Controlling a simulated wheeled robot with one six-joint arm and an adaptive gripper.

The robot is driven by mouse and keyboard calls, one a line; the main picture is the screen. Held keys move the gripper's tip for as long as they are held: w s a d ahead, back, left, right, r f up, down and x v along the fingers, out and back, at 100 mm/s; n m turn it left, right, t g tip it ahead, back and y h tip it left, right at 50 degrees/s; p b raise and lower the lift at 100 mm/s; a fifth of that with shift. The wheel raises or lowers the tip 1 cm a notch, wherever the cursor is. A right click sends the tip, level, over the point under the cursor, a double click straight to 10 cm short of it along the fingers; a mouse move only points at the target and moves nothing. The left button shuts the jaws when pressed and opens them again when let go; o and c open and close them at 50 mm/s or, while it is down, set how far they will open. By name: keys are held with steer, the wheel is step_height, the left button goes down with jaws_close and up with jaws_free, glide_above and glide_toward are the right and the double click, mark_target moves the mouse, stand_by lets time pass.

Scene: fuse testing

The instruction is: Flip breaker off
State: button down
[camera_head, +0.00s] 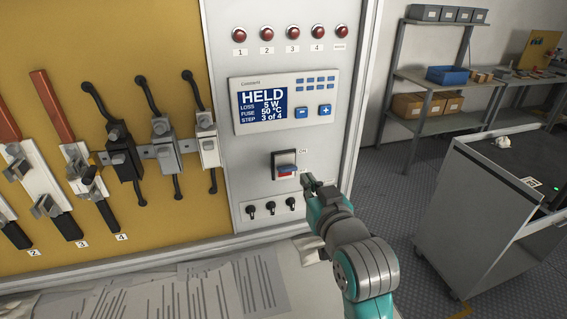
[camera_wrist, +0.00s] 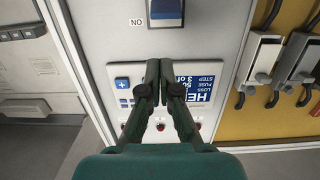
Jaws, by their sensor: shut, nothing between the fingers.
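In the upside-down wrist view the breaker (camera_wrist: 166,12) is at the top edge, partly cut off, with a blue face. My gripper (camera_head: 311,181) is just right of and slightly below the breaker in the head view. In the wrist view my gripper's fingers (camera_wrist: 163,62) are together and empty, apart from the breaker and in front of the control display.
The display (camera_head: 263,104) reads HELD, 5 W, 50 °C, step 3 of 4. Red lamps (camera_head: 292,32) sit above it, small black toggles (camera_head: 270,208) below the breaker. Fuse holders (camera_head: 165,150) stand on the yellow board at left. A grey cart (camera_head: 470,215) stands at right.

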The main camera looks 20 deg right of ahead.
steer(key=shift+w+a+r, duration=0.15)
steer(key=shift+w+r, duration=0.2)
steer(key=shift+r, duration=0.3)
steer(key=shift+w+a+r, duration=0.15)
steer(key=shift+w+r, duration=0.2)
steer(key=shift+r, duration=0.25)
steer(key=shift+w, duration=0.1)
glide_above(287, 169)
steer(key=shift+w+d+f, duration=0.2)
steer(key=shift+d+f, duration=0.25)
steer(key=shift+s+f, duration=0.25)
steer(key=shift+f, duration=0.4)
steer(key=shift+s+f, duration=0.25)
steer(key=shift+f, duration=0.35)
steer(key=shift+s+f, duration=0.3)
steer(key=shift+f, duration=0.25)
steer(key=shift+f, duration=0.2)
